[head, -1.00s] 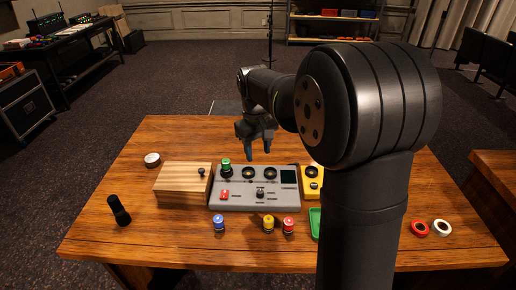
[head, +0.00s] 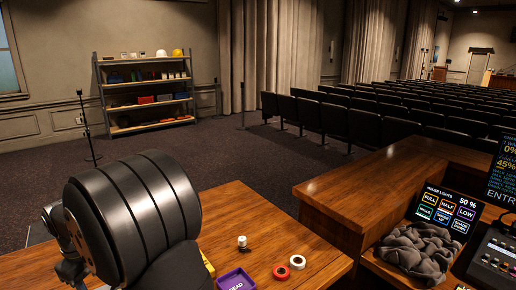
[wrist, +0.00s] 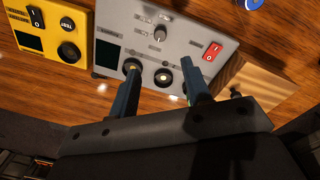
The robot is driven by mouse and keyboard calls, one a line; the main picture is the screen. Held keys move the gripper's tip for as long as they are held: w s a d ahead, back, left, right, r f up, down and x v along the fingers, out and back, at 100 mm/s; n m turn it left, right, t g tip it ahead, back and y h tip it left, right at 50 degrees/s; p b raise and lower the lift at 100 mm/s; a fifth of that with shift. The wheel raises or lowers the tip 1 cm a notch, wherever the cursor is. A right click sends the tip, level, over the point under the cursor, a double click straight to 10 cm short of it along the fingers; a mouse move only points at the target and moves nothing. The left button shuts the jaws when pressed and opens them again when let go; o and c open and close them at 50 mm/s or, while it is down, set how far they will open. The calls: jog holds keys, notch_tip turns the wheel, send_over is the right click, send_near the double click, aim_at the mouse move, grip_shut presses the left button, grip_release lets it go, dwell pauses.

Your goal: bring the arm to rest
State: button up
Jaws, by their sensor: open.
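My gripper (wrist: 160,64) is open and empty in the wrist view, its two fingers apart above the grey control panel (wrist: 140,42). The panel has a grey knob, a red switch (wrist: 212,51) and round black sockets or knobs (wrist: 163,77). One finger overlaps one of these; I cannot tell whether they touch. In the head view my arm fills the lower left, and the gripper is only partly visible at the left edge, with dark parts at the bottom.
A yellow box (wrist: 60,32) and a wooden box (wrist: 240,86) flank the panel. In the head view, a purple tray (head: 235,279), a red ring (head: 281,273), a white ring (head: 297,262) and a small white cylinder (head: 242,242) are on the table. A wooden desk (head: 350,196) stands to the right.

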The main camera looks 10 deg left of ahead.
jog(key=f, duration=1.3)
jog(key=shift+w+f, duration=0.2)
jog(key=shift+w, duration=0.1)
jog(key=shift+r, duration=0.1)
